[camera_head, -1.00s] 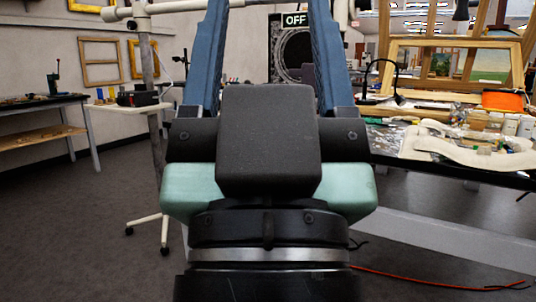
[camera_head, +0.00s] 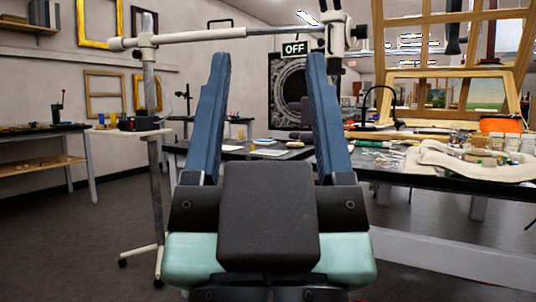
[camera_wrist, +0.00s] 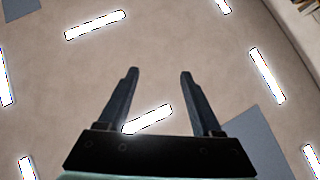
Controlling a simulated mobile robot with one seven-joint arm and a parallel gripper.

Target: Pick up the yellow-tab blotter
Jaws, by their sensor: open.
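My gripper (camera_head: 267,57) is open and empty, its two blue fingers pointing up in the head view. In the wrist view my gripper (camera_wrist: 158,72) has its fingers apart, with only the ceiling and its lights beyond. I cannot pick out the yellow-tab blotter for sure. A dark table (camera_head: 234,155) shows beyond and between the fingers. On it lie small flat items, including a pale sheet (camera_head: 268,152), a small yellowish piece (camera_head: 264,141) and a blue piece (camera_head: 295,144). They are too small to tell which is the blotter. My gripper is well apart from them.
A cluttered workbench (camera_head: 440,180) with a wooden easel frame (camera_head: 452,72) stands at right. A white wheeled stand (camera_head: 152,170) with a horizontal arm is at left. Another bench (camera_head: 40,160) is along the left wall. Dark floor (camera_head: 75,240) at left is clear.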

